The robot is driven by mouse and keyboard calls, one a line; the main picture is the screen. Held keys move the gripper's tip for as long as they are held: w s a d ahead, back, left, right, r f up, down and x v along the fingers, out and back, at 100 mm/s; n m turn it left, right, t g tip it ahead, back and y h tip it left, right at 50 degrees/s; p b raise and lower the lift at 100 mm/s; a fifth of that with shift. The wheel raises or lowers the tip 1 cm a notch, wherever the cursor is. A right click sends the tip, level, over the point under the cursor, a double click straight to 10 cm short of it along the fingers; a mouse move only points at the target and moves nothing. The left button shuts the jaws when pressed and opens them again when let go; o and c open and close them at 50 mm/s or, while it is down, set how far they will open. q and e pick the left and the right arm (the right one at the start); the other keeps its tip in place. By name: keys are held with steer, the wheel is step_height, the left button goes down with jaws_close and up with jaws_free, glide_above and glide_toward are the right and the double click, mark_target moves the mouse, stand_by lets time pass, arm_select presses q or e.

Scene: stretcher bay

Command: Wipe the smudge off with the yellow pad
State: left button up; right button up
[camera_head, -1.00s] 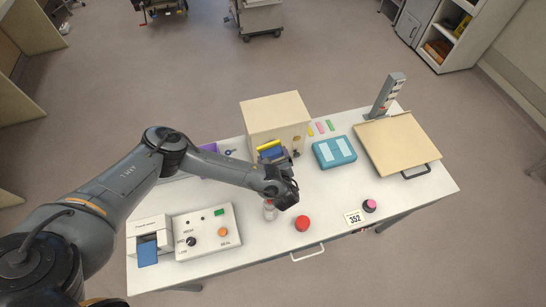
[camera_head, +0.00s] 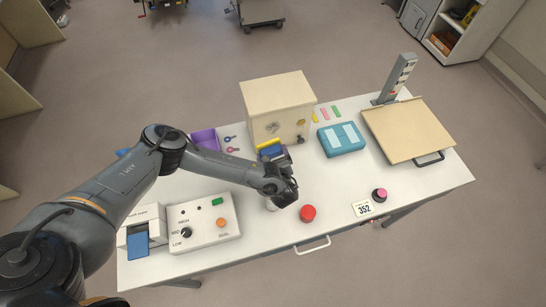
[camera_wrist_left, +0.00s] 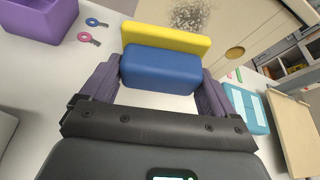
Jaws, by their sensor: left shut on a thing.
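The yellow pad (camera_wrist_left: 165,40) has a blue block (camera_wrist_left: 160,70) as its backing. My left gripper (camera_wrist_left: 158,85) is shut on the blue block, one finger on each side, with the yellow face pointing away from me. In the head view, the pad (camera_head: 268,143) is just in front of the wooden box (camera_head: 262,89). The smudge (camera_wrist_left: 188,14) is a dark speckled patch on the box's front face, just beyond the pad's upper edge in the wrist view. It also shows in the head view (camera_head: 272,127), above the pad. The pad looks apart from it. My right gripper is not in view.
A purple bin (camera_head: 203,140) and small keys stand left of the box. A teal case (camera_head: 341,139) and a wooden board (camera_head: 408,130) are to the right. A red button (camera_head: 308,213) and a control panel (camera_head: 204,222) sit near the front edge.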

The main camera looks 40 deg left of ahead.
mark_target(270, 147)
arm_select(q)
steer(key=shift+w+a+f+b, duration=0.1)
steer(key=shift+w+a+b, duration=0.25)
steer(key=shift+w+a, duration=0.35)
steer(key=shift+w+a+b, duration=0.35)
steer(key=shift+a, duration=0.5)
steer(key=shift+w+a, duration=0.35)
steer(key=shift+a, duration=0.25)
steer(key=shift+w+a+b, duration=0.3)
steer(key=shift+a+b, duration=0.05)
steer(key=shift+b, duration=0.1)
steer(key=shift+w+a+b, duration=0.35)
steer(key=shift+a, duration=0.15)
steer(key=shift+d, duration=0.1)
